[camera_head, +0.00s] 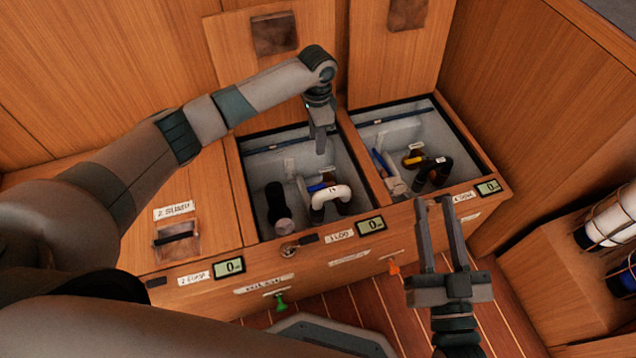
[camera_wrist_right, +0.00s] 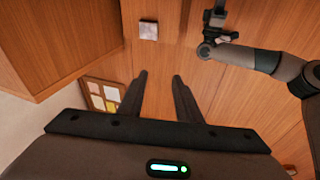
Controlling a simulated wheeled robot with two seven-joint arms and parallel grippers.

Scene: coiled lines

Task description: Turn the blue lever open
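A short blue lever (camera_head: 321,187) shows beside a white bent pipe (camera_head: 331,195) in the middle open compartment. A longer blue piece (camera_head: 380,162) stands at the left of the right open compartment; I cannot tell whether it is a lever. My left gripper (camera_head: 321,143) points down above the middle compartment, over the blue lever and apart from it. Its fingers overlap edge-on, so its opening is unclear. My right gripper (camera_head: 437,203) is open and empty in front of the right compartment; its parted fingers show in the right wrist view (camera_wrist_right: 159,82).
A yellow lever (camera_head: 413,161) and dark pipe (camera_head: 434,170) are in the right compartment. A dark cylinder (camera_head: 276,205) is in the middle one. The left compartment's lid (camera_head: 195,225) is closed. Raised lids (camera_head: 392,60) stand behind. Caged bottles (camera_head: 608,222) are at right.

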